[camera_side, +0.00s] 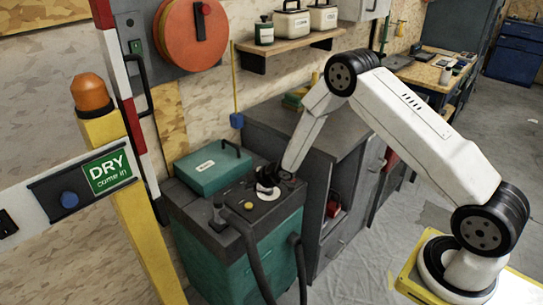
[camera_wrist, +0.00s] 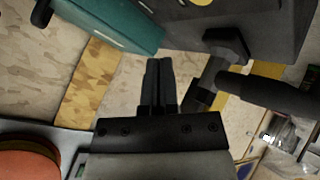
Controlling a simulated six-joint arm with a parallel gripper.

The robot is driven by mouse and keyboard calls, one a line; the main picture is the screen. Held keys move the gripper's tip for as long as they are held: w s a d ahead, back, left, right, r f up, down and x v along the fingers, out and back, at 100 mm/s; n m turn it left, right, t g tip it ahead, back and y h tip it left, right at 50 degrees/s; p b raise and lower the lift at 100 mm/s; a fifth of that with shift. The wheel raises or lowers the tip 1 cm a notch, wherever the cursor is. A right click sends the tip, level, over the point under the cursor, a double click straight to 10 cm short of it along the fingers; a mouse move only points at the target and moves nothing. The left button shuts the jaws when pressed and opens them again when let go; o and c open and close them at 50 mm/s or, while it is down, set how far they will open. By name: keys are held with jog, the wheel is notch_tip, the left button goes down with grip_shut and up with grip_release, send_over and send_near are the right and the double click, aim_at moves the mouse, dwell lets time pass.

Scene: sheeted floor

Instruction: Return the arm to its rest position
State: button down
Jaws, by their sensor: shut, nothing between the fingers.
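My white arm (camera_side: 415,110) rises from its base on a yellow plate (camera_side: 405,285) at the right, bends at a high elbow, and reaches down to the left. Its wrist end (camera_side: 270,178) is over the dark top of the teal machine. In the side view the fingers cannot be made out. In the wrist view my gripper (camera_wrist: 159,64) shows with its two dark fingers together and nothing between them.
The teal machine (camera_side: 222,250) carries a teal case (camera_side: 212,168) and dark hoses (camera_side: 256,255). A grey cabinet (camera_side: 295,130) stands behind it. A yellow post (camera_side: 140,215) with an orange beacon (camera_side: 91,93) is at left. A shelf (camera_side: 290,45) and red reel (camera_side: 190,35) are above.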

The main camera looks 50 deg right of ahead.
jog(key=s+r+m+g+h, duration=0.25)
jog(key=s+r+m, duration=0.35)
jog(key=s+r, duration=0.55)
jog(key=s+a+r+m+g, duration=0.2)
jog(key=s, duration=0.6)
jog(key=s+a+r+m+g, duration=0.2)
jog(key=s+r+m, duration=0.1)
jog(key=s, duration=0.6)
jog(key=shift+r+y, duration=0.2)
jog(key=shift+y, duration=0.15)
